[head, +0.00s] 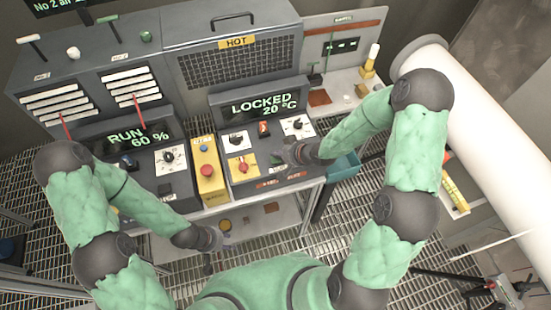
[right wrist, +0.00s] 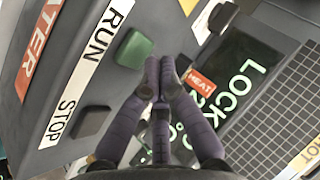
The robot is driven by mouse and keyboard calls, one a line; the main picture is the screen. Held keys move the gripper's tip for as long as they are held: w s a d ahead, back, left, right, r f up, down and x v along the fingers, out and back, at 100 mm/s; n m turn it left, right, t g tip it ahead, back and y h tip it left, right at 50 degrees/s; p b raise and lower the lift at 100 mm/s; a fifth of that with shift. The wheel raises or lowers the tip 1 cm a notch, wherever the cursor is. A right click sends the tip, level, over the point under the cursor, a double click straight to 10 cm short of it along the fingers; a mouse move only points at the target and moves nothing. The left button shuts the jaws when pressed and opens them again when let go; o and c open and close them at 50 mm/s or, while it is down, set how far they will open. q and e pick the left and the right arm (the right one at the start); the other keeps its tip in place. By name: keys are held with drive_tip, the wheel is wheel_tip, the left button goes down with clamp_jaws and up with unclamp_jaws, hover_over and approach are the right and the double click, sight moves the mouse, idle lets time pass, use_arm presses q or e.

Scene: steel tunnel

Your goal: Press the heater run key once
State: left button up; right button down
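The heater panel's display (head: 264,104) reads LOCKED and 20 °C. In the right wrist view the heater run key (right wrist: 134,48) is a green square button beside the word RUN on a white strip. A dark stop key (right wrist: 92,122) sits beside the word STOP. My right gripper (right wrist: 161,68) has its fingertips together with nothing between them. The tips appear just right of the green key; I cannot tell their height above the panel. In the head view my right gripper (head: 287,153) partly covers the key area. My left gripper (head: 222,238) hangs low in front of the bench; its fingers are unclear.
A yellow box with a red button (head: 207,171) stands left of the heater panel. Knobs (head: 297,125) and a red switch on a yellow plate (head: 243,167) lie nearby. Left is a panel reading RUN 60 % (head: 135,138). A large white pipe (head: 480,140) runs along the right.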

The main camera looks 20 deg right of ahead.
sight(278, 160)
drive_tip(key=shift+f, duration=0.4)
drive_tip(key=shift+f+b, duration=0.45)
drive_tip(key=shift+b, duration=0.05)
idle(0.6)
drive_tip(key=shift+r, duration=0.1)
drive_tip(key=shift+r+p, duration=0.85)
drive_tip(key=shift+p, duration=0.05)
wheel_tip(278, 160, up, 5)
drive_tip(key=p, duration=0.4)
drive_tip(key=shift+p, duration=0.4)
idle(0.6)
